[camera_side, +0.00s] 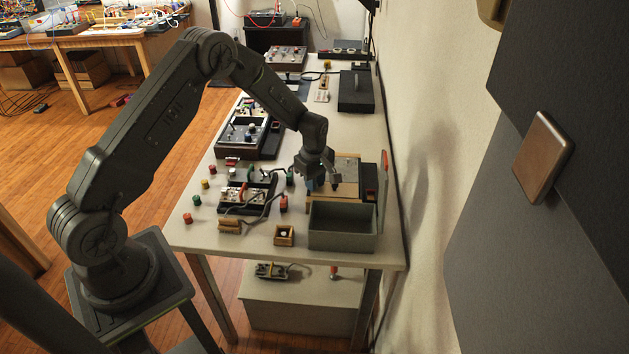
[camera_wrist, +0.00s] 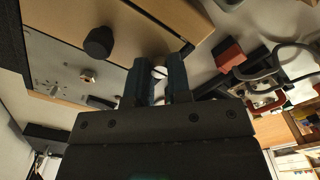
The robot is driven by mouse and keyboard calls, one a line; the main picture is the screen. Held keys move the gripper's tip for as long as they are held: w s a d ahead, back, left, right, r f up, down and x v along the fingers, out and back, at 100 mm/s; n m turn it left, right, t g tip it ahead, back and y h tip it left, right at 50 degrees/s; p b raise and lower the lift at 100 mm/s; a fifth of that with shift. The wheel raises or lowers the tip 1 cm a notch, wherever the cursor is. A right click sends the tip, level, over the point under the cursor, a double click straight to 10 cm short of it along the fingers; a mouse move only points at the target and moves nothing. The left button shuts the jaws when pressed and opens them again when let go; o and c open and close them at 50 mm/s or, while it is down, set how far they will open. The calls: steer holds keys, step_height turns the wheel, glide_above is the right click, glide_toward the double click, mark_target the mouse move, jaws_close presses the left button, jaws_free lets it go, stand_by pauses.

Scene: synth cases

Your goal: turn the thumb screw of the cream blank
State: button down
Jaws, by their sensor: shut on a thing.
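My gripper (camera_wrist: 159,82) is shut, its two dark blue fingers close together, with a small pale, round-looking piece (camera_wrist: 159,72) between their tips. This looks like the thumb screw, mostly hidden by the fingers. It sits by the edge of a tan wooden-framed unit (camera_wrist: 165,30) with a grey metal face (camera_wrist: 50,65). In the side view my gripper (camera_side: 318,186) is low over the table, at the left edge of the tan unit (camera_side: 347,170). The screw is too small to tell there. I cannot make out a separate cream blank.
A red block (camera_wrist: 229,53) and cables lie right of my fingers in the wrist view.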

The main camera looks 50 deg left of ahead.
steer(key=c, duration=1)
jaws_free()
steer(key=shift+c, duration=0.2)
steer(key=shift+r, duration=0.1)
step_height(320, 180, up, 14)
steer(key=shift+f, duration=0.2)
steer(key=s+d+r+m+t, duration=0.1)
steer(key=s+d+r+m, duration=0.3)
steer(key=r, duration=0.3)
steer(key=s+d+r+m+t, duration=0.1)
steer(key=s+d+r+m, duration=0.25)
steer(key=s+r, duration=0.35)
steer(key=s+d+r+m+t, duration=0.1)
steer(key=s+d+m, duration=0.1)
steer(key=s+m, duration=0.3)
steer(key=s+d+r+m+t, duration=0.1)
steer(key=s+m, duration=0.4)
steer(key=s, duration=0.8)
steer(key=shift+d+r+m+t, duration=0.35)
steer(key=shift+d+t, duration=0.3)
steer(key=shift+t, duration=0.15)
